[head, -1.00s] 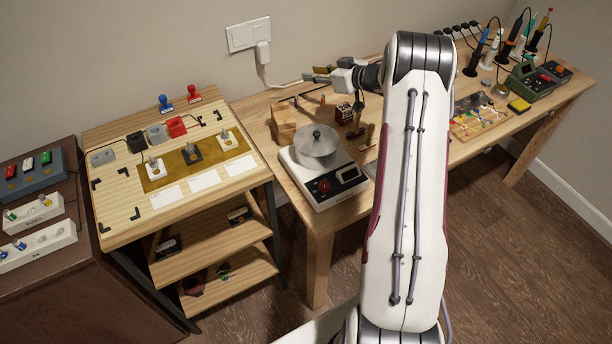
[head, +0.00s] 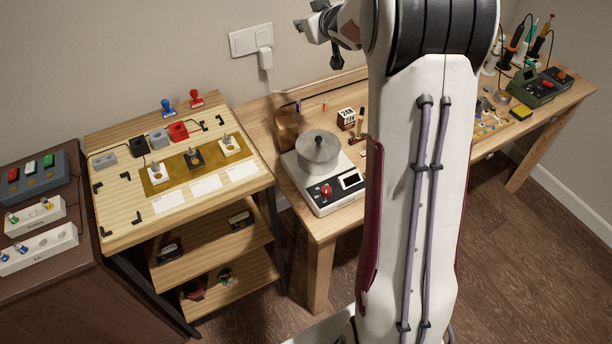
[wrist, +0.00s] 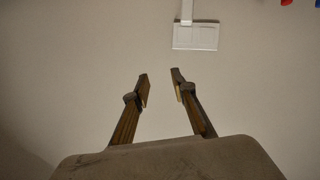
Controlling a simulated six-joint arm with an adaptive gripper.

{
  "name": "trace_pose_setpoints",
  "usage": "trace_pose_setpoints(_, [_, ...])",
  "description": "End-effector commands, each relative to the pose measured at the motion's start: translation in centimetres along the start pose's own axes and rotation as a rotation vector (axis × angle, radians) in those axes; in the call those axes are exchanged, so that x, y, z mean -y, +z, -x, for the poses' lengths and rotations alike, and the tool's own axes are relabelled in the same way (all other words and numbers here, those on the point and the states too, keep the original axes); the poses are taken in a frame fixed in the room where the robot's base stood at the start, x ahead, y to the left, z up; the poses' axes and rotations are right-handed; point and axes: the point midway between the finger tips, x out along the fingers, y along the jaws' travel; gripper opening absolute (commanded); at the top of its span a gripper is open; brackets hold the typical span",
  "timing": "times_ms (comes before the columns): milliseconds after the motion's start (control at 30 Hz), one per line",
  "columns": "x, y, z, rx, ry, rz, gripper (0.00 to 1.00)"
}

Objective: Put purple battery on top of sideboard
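My gripper (head: 308,22) is raised above the workbench, in front of the wall by the outlet. In the wrist view its two fingers (wrist: 161,84) are apart with nothing visible between them. I cannot make out a purple battery for certain. Two small upright items stand at the back of the workbench, one dark (head: 298,106) and one orange-brown (head: 324,105); they are too small to identify. The dark brown cabinet at the far left looks like the sideboard (head: 50,295).
A scale with a round metal pan (head: 318,150) stands on the workbench's left end. A wooden shelf stand (head: 120,215) with stamps and small boxes is between sideboard and workbench. A button box (head: 35,178) and white strips (head: 38,248) occupy the sideboard top.

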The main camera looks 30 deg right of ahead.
Motion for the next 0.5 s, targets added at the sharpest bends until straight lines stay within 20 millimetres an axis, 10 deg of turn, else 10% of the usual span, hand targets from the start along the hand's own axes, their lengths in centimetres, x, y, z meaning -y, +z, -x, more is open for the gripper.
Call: trace_pose_setpoints(500, [3.3,-2.3,11.4,0.123,0.112,-0.040,0.26])
